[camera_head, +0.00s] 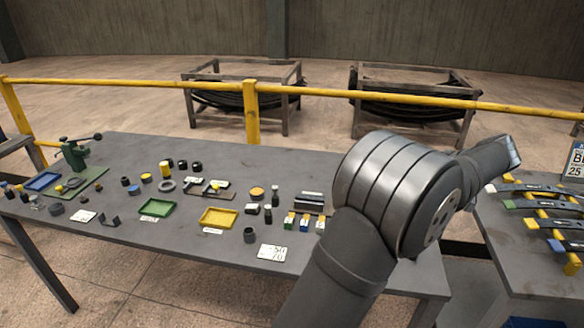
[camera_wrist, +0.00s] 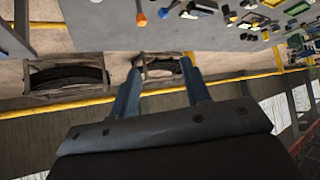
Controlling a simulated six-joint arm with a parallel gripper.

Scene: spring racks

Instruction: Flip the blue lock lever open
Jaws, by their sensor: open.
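Several dark strips lie across yellow bars on the right table, some with coloured ends; one has a blue end piece (camera_head: 556,245) at its near left. In the head view my arm reaches up and right, and the gripper fingers cannot be made out.
The left table (camera_head: 120,240) holds a green press (camera_head: 75,152), a blue tray (camera_head: 43,181), a green tray (camera_head: 156,208), a yellow tray (camera_head: 218,218) and many small parts. A yellow rail (camera_head: 330,91) runs behind the tables. Two metal racks (camera_head: 243,97) stand beyond it.

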